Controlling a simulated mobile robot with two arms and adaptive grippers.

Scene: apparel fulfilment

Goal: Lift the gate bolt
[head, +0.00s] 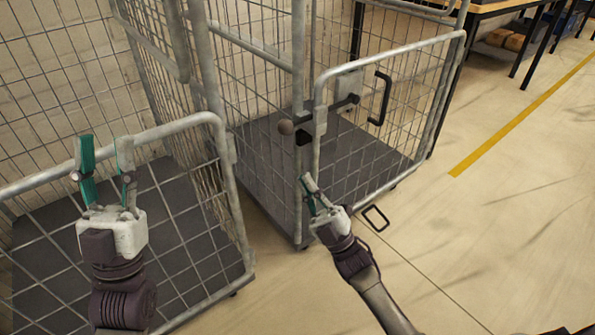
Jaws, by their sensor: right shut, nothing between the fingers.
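The gate bolt (335,106) is a thin bar with a dark knob (353,99) at its right end, on the mesh gate of the right cage trolley. It lies roughly level, beside a black latch block (304,134) and a brownish round knob (286,127) at the corner post. My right gripper (306,181) is shut and empty, below the latch block and apart from the bolt in the picture. Its distance in depth is hard to tell. My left gripper (104,145) is open and empty, in front of the left cage trolley and away from the bolt.
The left cage's tubular rail (170,128) and mesh stand near my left arm. A black handle (384,97) is right of the bolt on the gate. A black loop (375,217) shows low by the right cage. Open floor (480,230) lies to the right.

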